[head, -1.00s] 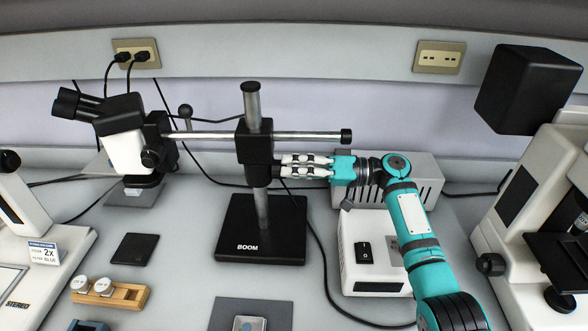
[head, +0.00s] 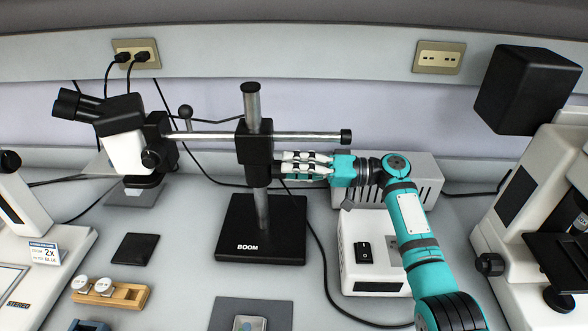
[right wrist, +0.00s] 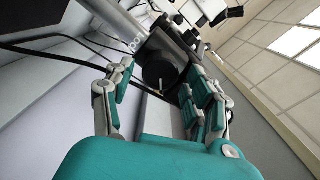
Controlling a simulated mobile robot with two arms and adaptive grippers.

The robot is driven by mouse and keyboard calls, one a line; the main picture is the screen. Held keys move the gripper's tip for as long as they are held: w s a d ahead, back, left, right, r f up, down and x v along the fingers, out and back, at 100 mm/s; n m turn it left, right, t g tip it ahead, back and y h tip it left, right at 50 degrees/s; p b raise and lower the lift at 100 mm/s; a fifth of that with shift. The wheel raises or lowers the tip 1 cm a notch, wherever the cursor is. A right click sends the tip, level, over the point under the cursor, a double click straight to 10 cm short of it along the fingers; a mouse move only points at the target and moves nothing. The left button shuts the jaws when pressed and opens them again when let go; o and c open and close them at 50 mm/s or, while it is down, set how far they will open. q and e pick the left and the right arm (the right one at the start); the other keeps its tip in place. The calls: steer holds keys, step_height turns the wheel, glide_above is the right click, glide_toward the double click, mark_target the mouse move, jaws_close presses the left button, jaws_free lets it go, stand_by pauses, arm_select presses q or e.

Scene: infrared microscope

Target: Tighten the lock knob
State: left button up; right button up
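The lock knob (right wrist: 160,66) is a dark round knob with a small pale lever, on the side of the black clamp block of the boom stand. In the head view, the clamp block (head: 254,142) sits on the upright post, and my gripper mostly hides the knob. My right gripper (head: 283,167) reaches in from the right at the knob's height. In the right wrist view its fingers (right wrist: 158,82) are spread on both sides of the knob, with a gap visible on the left. Contact on the right side is unclear. My left gripper is out of view.
The horizontal boom bar (head: 315,136) runs just above my right gripper and carries the microscope head (head: 122,140) on the left. A white power box (head: 368,250) and a grey vented box (head: 425,185) stand close to my right arm. A cable crosses the bench.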

steer(key=shift+o, duration=0.4)
steer(key=shift+d, duration=0.15)
steer(key=d, duration=1.1)
steer(key=shift+d, duration=0.4)
steer(key=shift+f, duration=0.1)
